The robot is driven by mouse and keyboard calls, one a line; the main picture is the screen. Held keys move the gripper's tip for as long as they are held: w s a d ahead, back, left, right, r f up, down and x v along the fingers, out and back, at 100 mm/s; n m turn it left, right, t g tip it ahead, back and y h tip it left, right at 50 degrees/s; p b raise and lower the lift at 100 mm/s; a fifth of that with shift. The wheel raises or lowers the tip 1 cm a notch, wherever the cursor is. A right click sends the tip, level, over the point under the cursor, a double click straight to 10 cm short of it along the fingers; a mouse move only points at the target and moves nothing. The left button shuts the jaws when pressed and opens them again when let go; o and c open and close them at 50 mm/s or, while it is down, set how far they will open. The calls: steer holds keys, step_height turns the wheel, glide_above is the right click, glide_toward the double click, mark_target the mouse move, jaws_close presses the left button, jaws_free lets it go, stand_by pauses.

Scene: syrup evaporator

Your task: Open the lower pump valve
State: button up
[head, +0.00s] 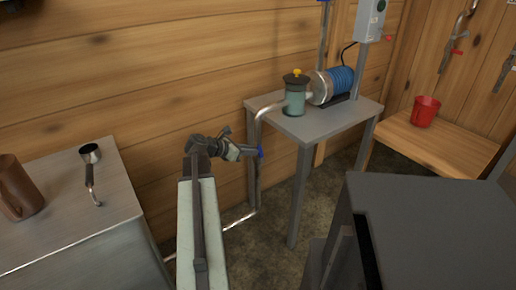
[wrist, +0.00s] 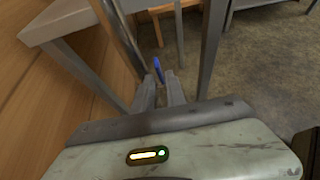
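The lower pump valve shows as a small blue handle (head: 261,152) on the steel pipe (head: 257,130) beside the grey pump table. In the wrist view the blue handle (wrist: 158,69) stands upright, just beyond and between my fingertips. My gripper (head: 254,153) reaches in from the left at the handle's height; it also shows in the wrist view (wrist: 161,82). Its two fingers are apart, with a gap around the handle. I cannot tell whether either finger touches it. The valve body is mostly hidden behind my fingers.
The grey table (head: 335,125) carries a teal pump (head: 296,97) and a motor with blue fins (head: 341,80). A steel counter (head: 75,215) is at left, a dark box-like surface (head: 430,235) at front right. A red bucket (head: 425,111) sits on a wooden bench. The wooden wall is close behind.

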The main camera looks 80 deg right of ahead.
steer(key=shift+v, duration=1.15)
